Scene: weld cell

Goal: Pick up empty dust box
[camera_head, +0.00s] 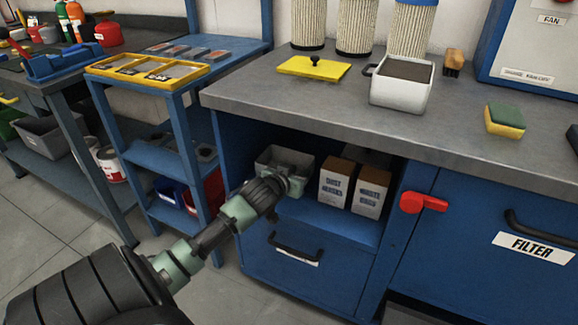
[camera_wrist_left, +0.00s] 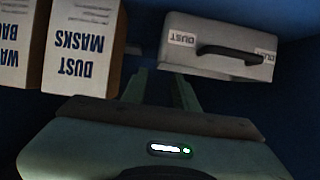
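A grey dust box (camera_head: 284,158) stands in the open cubby under the counter, partly hidden by my left arm. In the left wrist view the dust box (camera_wrist_left: 235,65) shows upside down, with a dark handle and "DUST" labels on its front. My left gripper (camera_head: 284,182) is at the cubby opening, in front of the box. In the left wrist view its two fingers (camera_wrist_left: 160,90) are apart with nothing seen between them; they point toward one end of the box, and I cannot tell if they touch it. My right gripper is not in view.
Cartons of dust masks (camera_head: 335,182) and waste bags (camera_head: 370,188) stand right of the box in the cubby. On the counter are a white box full of dark dust (camera_head: 400,95), a yellow lid (camera_head: 305,70) and a sponge (camera_head: 505,121). A red latch (camera_head: 421,203) juts out.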

